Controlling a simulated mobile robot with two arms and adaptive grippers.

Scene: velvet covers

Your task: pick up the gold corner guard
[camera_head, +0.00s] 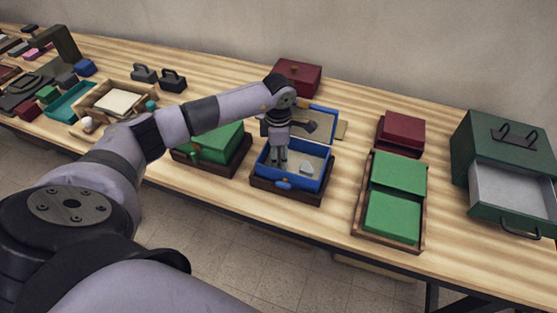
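My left gripper (279,168) points down into an open blue box (323,174) at the middle of the table. Its fingers are small and dark here, and I cannot tell whether they are open or shut or hold anything. A pale grey-white piece (307,168) lies on the box floor to the right of the fingers. I cannot make out a gold corner guard for certain; the gripper may hide it. My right gripper is not in view.
A green box (215,143) stands close left of the blue box. Right are a wooden tray with green blocks (393,216), a dark red box (403,131) and a large green case (505,150) with an open drawer. Another red box (298,76) stands behind.

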